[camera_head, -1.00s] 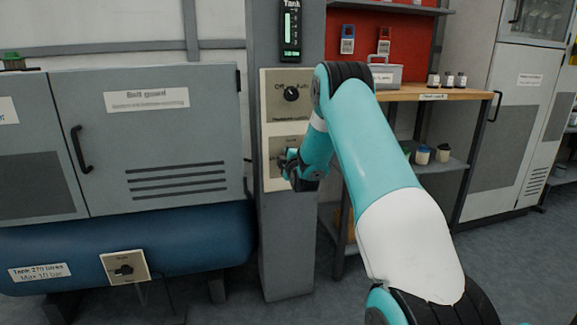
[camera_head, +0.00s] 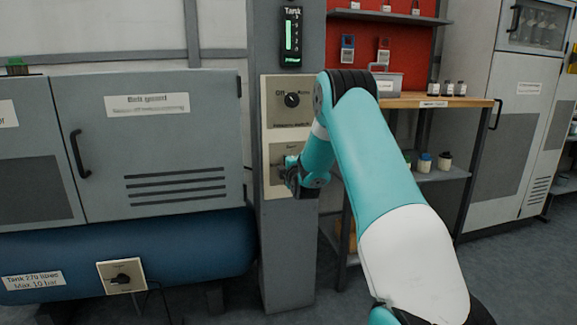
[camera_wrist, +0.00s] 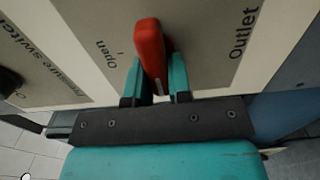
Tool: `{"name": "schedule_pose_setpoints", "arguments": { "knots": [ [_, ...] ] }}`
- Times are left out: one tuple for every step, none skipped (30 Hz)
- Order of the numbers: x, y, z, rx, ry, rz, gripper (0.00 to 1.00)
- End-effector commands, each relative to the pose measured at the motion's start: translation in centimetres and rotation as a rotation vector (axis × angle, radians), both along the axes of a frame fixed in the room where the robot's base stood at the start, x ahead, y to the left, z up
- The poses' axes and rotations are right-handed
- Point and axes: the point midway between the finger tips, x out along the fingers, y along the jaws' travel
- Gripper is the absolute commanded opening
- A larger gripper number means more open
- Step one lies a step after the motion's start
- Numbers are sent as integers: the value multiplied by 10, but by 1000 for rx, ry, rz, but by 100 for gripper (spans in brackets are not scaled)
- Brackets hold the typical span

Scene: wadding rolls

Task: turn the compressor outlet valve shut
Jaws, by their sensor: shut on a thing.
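The outlet valve has a red handle (camera_wrist: 150,45) on a beige plate (camera_wrist: 200,50) marked "Open" and "Outlet" in the wrist view. My gripper (camera_wrist: 157,80) has a teal finger on each side of the handle and is shut on it. The handle's far end sticks out past the fingertips, close to the "Open" mark. In the head view my gripper (camera_head: 290,172) is at the lower plate (camera_head: 284,148) on the grey column, and it hides the red handle there.
Above is the pressure switch knob (camera_head: 292,99), and higher a tank gauge (camera_head: 291,38). A grey belt guard cabinet (camera_head: 150,160) and blue tank (camera_head: 190,240) stand left. A wooden-topped bench (camera_head: 450,102) with bottles stands right, behind my arm.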

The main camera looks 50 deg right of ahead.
Motion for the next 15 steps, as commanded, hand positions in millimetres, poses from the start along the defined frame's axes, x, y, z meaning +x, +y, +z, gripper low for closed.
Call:
{"name": "schedule_pose_setpoints", "arguments": {
  "knots": [
    [0, 0, -1, -2, 3, 0, 26],
    [0, 0, -1, -2, 3, 0, 33],
    [0, 0, -1, -2, 3, 0, 42],
    [0, 0, -1, -1, 3, 0, 45],
    [0, 0, -1, -1, 2, 0, 45],
    [0, 0, -1, -1, 2, 0, 45],
    [0, 0, 0, -1, 2, 0, 45],
    [0, 0, 0, -1, 2, 0, 45],
    [0, 0, 0, 0, 1, 0, 45],
    [0, 0, 0, 0, 1, 0, 45],
    [0, 0, 0, 0, 1, 0, 45],
    [-1, 0, 0, 0, 1, 0, 45],
    [-2, 1, 0, 0, 1, 0, 45],
    [-3, 2, 0, 0, 2, 0, 45],
    [-6, 4, 0, 1, 3, 0, 45]
  ]
}}
